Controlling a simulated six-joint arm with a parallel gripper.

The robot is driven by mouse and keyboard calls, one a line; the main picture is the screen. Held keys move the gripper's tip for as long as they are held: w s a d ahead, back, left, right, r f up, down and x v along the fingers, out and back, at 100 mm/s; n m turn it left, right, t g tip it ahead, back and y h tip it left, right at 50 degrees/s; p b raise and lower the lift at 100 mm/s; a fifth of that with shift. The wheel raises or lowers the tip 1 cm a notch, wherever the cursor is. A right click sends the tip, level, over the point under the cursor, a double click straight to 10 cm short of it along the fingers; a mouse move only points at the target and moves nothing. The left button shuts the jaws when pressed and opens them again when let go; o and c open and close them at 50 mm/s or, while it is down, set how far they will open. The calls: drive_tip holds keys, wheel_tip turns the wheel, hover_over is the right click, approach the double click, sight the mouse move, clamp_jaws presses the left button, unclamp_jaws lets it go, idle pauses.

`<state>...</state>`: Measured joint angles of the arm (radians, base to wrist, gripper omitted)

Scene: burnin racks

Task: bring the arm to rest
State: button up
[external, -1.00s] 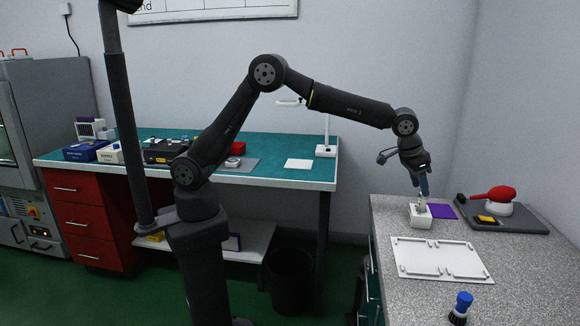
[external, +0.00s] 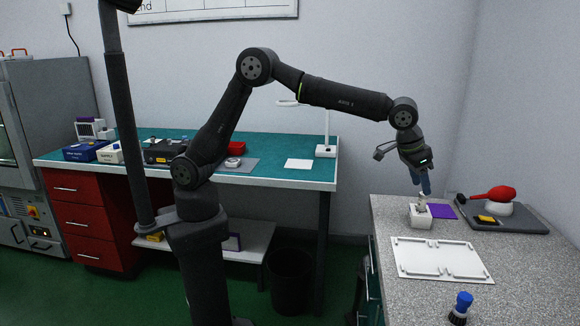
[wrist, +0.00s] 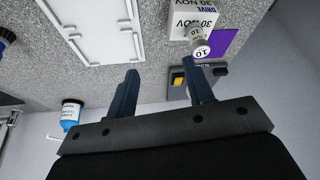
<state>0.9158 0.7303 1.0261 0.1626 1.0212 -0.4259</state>
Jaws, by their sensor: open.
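My gripper (external: 425,187) is above the grey speckled counter (external: 480,235) at the right, just over a small white block-like holder (external: 420,217). In the wrist view my gripper (wrist: 164,88) shows two dark blue fingers spread apart with nothing between them. The white holder (wrist: 184,22) carries printed text, and a small round-ended piece marked 10 (wrist: 201,48) sticks out of it near the right fingertip. In the wrist view the piece looks apart from the finger, but I cannot tell the exact gap.
A white tray (external: 440,260) lies in front of the holder. A blue-topped brush (external: 462,303) stands at the front edge. A teal workbench (external: 265,151) is behind my arm.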

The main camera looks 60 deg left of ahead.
drive_tip(key=s+d+f+m, duration=0.1)
drive_tip(key=s+d, duration=0.2)
drive_tip(key=s, duration=0.3)
drive_tip(key=s+d+f+m+g+h, duration=0.1)
drive_tip(key=s+d+m, duration=0.1)
drive_tip(key=s, duration=0.5)
drive_tip(key=s+d+f+m, duration=0.1)
drive_tip(key=s+d, duration=0.2)
drive_tip(key=s, duration=0.3)
drive_tip(key=w+f, duration=0.2)
drive_tip(key=w, duration=0.2)
drive_tip(key=w+f, duration=0.5)
drive_tip(key=w, duration=0.2)
drive_tip(key=shift+w+a+f, duration=0.25)
drive_tip(key=shift+w+f, duration=0.05)
drive_tip(key=shift+f, duration=0.85)
